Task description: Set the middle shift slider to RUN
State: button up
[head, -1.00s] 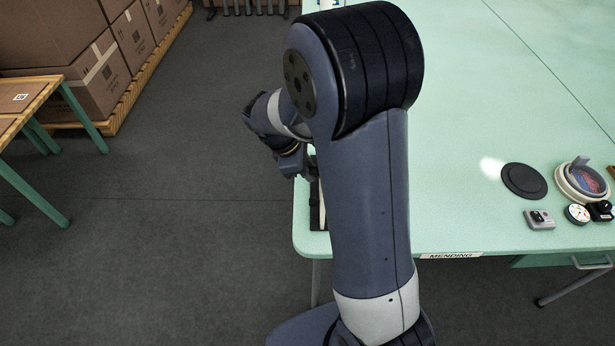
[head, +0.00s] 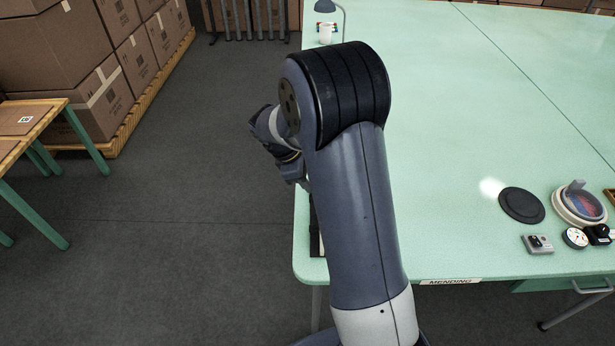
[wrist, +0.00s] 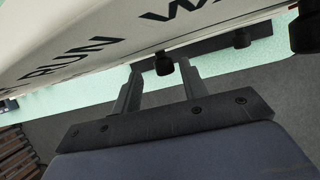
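In the wrist view a pale panel (wrist: 70,45) crosses the top, tilted, with the word RUN and part of a word starting "WA". Dark slider knobs stick out along its lower edge: one knob (wrist: 163,65) shows between my fingertips, a second (wrist: 241,38) to its right, and a third (wrist: 305,30) at the right edge. I cannot tell which is the middle slider. My gripper (wrist: 160,72) is open, with its fingers either side of the first knob; contact cannot be made out. In the head view my arm hides most of the panel.
The green table (head: 450,130) is largely clear. A black disc (head: 521,205), a round dish (head: 578,205), a dial (head: 575,238) and a small grey switch box (head: 537,244) sit at its right front. Cardboard boxes (head: 80,110) stand at left, beyond open floor.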

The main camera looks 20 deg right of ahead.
jog(key=v, duration=1)
jog(key=shift+a+r+b, duration=0.2)
jog(key=shift+r+b, duration=0.1)
jog(key=shift+r, duration=0.05)
jog(key=s+x, duration=0.1)
jog(key=x, duration=0.9)
jog(key=shift+f, duration=0.4)
